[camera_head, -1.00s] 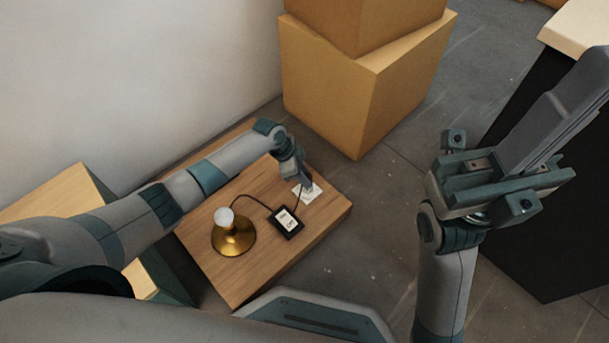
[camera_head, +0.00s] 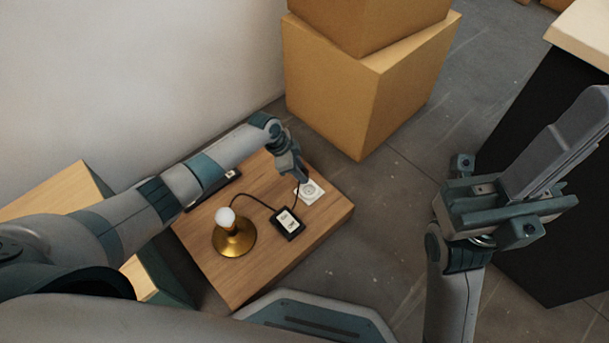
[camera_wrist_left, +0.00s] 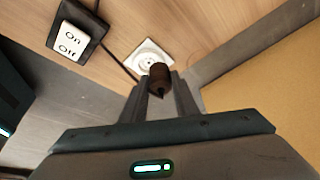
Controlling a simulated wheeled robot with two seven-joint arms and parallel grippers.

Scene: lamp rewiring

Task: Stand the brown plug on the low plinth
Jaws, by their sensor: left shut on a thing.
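My left gripper (camera_head: 299,178) is shut on the brown plug (camera_wrist_left: 159,80), which sits between the two fingertips in the left wrist view. The plug itself is too small to make out in the head view. A white round socket on a square plate (camera_head: 311,191) lies on the wooden top just beside the gripper; it also shows behind the plug in the left wrist view (camera_wrist_left: 148,53). A low wood-topped block (camera_head: 262,272) carries the lamp and socket; I cannot tell whether it is the plinth. My right gripper (camera_head: 510,203) is raised at the right, its fingers unclear.
A brass lamp with a pale bulb (camera_head: 234,238) stands on the wooden top. A dark cord runs from it to a black On/Off switch box (camera_head: 288,223). Stacked cardboard boxes (camera_head: 330,95) stand behind. Another wood-topped block (camera_head: 60,188) is at the left.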

